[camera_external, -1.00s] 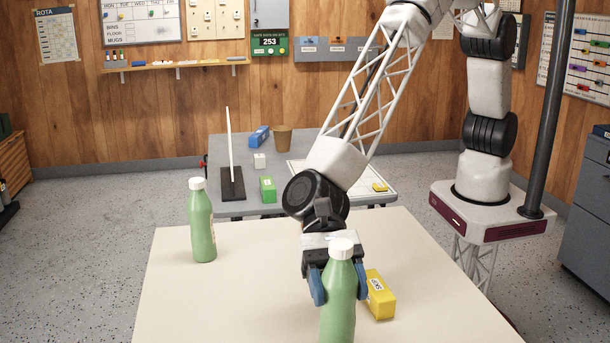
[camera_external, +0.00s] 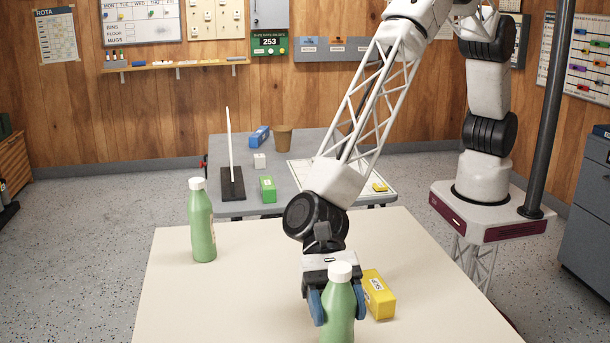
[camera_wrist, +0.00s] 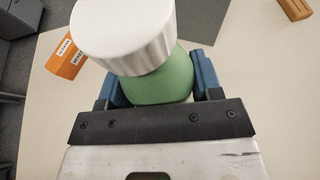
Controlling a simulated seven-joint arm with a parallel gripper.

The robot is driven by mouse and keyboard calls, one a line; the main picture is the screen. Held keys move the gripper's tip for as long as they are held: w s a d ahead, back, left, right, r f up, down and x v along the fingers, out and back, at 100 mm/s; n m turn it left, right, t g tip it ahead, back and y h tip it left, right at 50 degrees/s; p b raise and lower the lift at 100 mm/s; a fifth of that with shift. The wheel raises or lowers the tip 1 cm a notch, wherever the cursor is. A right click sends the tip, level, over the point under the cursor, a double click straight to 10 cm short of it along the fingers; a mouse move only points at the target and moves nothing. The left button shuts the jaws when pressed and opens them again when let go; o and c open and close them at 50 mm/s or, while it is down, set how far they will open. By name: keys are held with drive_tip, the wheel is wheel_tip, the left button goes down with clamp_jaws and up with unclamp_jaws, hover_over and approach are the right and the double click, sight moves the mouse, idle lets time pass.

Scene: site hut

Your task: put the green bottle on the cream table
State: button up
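A green bottle with a white cap (camera_external: 339,308) is between the blue fingers of my gripper (camera_external: 337,308), over the near part of the cream table (camera_external: 240,300). The bottle is upright. Its base is cut off by the bottom of the external view, so I cannot tell if it touches the table. In the wrist view its green shoulder (camera_wrist: 160,88) and cap sit between both fingers, which are shut on it. A second green bottle (camera_external: 202,228) stands upright on the cream table at the left, apart from my gripper.
A yellow box (camera_external: 379,295) lies on the cream table just right of the held bottle. The wrist view shows an orange labelled box (camera_wrist: 66,58) and a dark grey patch (camera_wrist: 202,18). A grey table (camera_external: 235,150) with small items stands behind.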

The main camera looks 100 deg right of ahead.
drive_tip(key=o, duration=0.5)
drive_tip(key=shift+c, duration=0.2)
drive_tip(key=shift+r, duration=0.2)
drive_tip(key=v, duration=1.2)
idle(0.5)
